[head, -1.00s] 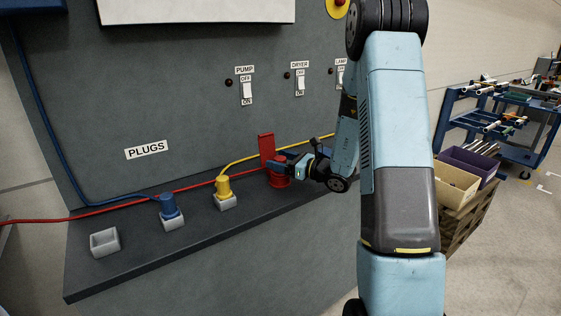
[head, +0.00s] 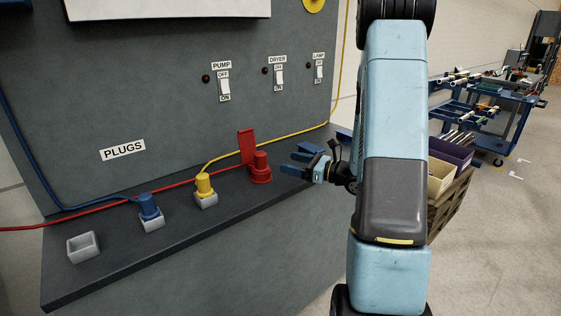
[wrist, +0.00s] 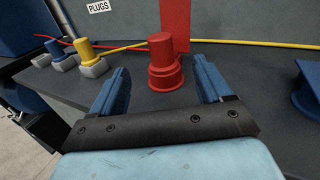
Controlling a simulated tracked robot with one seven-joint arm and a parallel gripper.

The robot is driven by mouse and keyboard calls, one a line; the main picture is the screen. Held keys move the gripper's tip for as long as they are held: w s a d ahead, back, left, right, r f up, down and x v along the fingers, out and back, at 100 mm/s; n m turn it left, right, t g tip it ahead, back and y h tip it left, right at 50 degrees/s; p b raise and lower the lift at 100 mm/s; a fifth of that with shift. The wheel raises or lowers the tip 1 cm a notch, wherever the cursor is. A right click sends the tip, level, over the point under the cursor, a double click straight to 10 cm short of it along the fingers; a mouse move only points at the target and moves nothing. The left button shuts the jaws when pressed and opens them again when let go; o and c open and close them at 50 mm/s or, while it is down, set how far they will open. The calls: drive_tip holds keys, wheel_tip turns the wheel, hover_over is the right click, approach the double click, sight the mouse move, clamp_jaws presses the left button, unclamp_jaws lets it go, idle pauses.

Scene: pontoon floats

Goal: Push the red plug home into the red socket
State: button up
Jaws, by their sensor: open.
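The red plug (head: 260,160) stands upright in the round red socket (head: 261,178) on the dark shelf, in front of an upright red plate (head: 246,146). In the wrist view the plug (wrist: 161,50) and the socket (wrist: 165,78) show straight ahead, beyond and between my fingertips. No gap shows between plug and socket, but I cannot tell how deep the plug sits. My gripper (head: 296,164) is open and empty, to the right of the plug and apart from it. Its two blue fingers also show in the wrist view (wrist: 160,78).
A blue plug (head: 149,207) and a yellow plug (head: 204,185) stand in grey sockets left of the red one. An empty grey socket (head: 83,247) is at far left. Red and yellow cables run along the wall. A blue object (wrist: 308,88) lies at right on the shelf.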

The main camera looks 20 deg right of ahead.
drive_tip(key=shift+v, duration=0.9)
drive_tip(key=s+a+r+n+g+h, duration=0.1)
drive_tip(key=s+a+r+n+g, duration=0.3)
drive_tip(key=s+a+n+g, duration=0.3)
drive_tip(key=s+a+r+n+g+h, duration=0.1)
drive_tip(key=s+a+r+n+g, duration=0.4)
drive_tip(key=s+a+n, duration=0.3)
drive_tip(key=s+d+r+n+t+h, duration=0.4)
drive_tip(key=s+r+n+h, duration=0.4)
drive_tip(key=s+n+h, duration=0.2)
drive_tip(key=shift+s+d+n+t+h, duration=0.3)
drive_tip(key=shift+s+d+n, duration=0.3)
drive_tip(key=shift+s+n, duration=0.35)
